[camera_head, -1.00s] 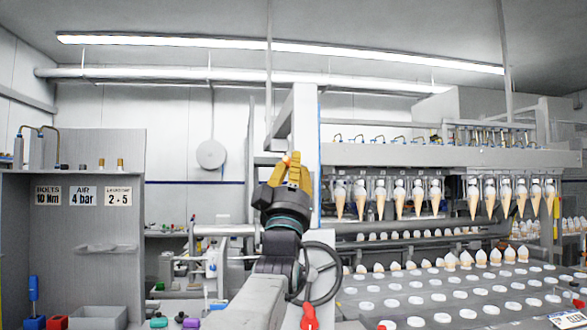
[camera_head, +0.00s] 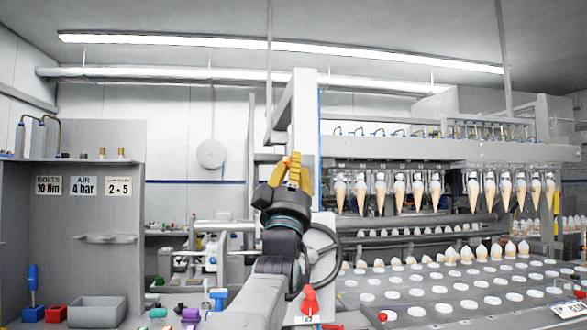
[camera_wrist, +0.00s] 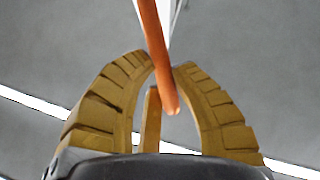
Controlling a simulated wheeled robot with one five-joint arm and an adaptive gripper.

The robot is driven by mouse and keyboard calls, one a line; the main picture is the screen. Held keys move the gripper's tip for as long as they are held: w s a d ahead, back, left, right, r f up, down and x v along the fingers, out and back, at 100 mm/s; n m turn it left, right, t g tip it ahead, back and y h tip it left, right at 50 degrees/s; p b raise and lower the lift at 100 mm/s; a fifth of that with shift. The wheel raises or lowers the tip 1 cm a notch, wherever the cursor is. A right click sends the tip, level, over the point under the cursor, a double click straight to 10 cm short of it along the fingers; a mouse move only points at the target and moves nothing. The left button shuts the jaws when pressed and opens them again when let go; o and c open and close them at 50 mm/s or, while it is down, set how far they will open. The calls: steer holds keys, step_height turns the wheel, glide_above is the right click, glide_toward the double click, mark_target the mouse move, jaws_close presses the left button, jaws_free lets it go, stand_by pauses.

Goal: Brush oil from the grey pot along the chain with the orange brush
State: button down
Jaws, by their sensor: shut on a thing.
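My gripper (camera_head: 288,172) points upward near the middle of the head view, with its yellow fingers closed. In the wrist view my gripper (camera_wrist: 160,80) has its ribbed yellow fingers curved in around an orange rod (camera_wrist: 157,50), which is the handle of the orange brush. A small bit of orange also shows between the fingers in the head view. The far end of the brush and its bristles cannot be made out. I cannot pick out the grey pot or the chain with certainty in these frames.
A machine with hanging cones (camera_head: 415,190) stands to the right above a plate of white discs (camera_head: 440,290). A dark handwheel (camera_head: 325,250) is close behind my arm.

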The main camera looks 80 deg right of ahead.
steer(key=shift+d+r, duration=0.15)
stand_by(1.1)
steer(key=shift+r, duration=0.15)
steer(key=shift+d+r+p, duration=0.1)
steer(key=shift+r+p, duration=1.95)
steer(key=shift+r, duration=0.75)
steer(key=shift+w+d+f+b, duration=0.1)
steer(key=shift+f+b, duration=3.05)
steer(key=shift+b, duration=0.1)
steer(key=shift+f, duration=0.1)
step_height(320, 180, down, 3)
steer(key=b, duration=0.3)
steer(key=shift+r+t, duration=0.2)
steer(key=shift+t, duration=0.1)
